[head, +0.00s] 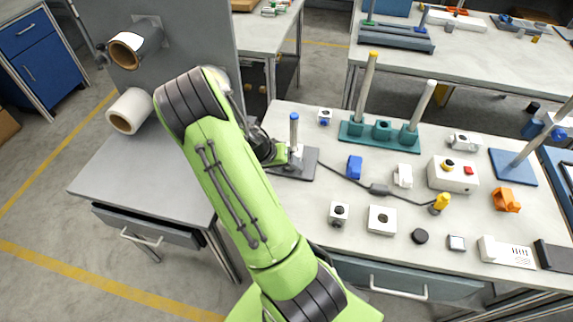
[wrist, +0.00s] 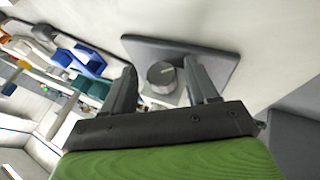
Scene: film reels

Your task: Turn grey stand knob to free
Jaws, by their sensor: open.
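The grey stand has a dark grey base plate (head: 306,166) at the near-left part of the bench, with a post topped in blue (head: 294,122). In the wrist view its plate (wrist: 215,58) fills the upper middle. The round grey knob (wrist: 162,77) sits on a lighter block and carries a small pale mark. My gripper (wrist: 160,70) is open, with one finger on each side of the knob; I cannot tell if either finger touches it. In the head view, my gripper (head: 290,155) is at the stand and the knob cannot be made out there.
To the right stand a teal stand (head: 382,132) with tall rods, a blue block (head: 354,167), a white control box (head: 453,174) and an orange part (head: 506,200). A black cable (head: 378,189) crosses the bench. A grey panel with rolls (head: 130,110) is at left.

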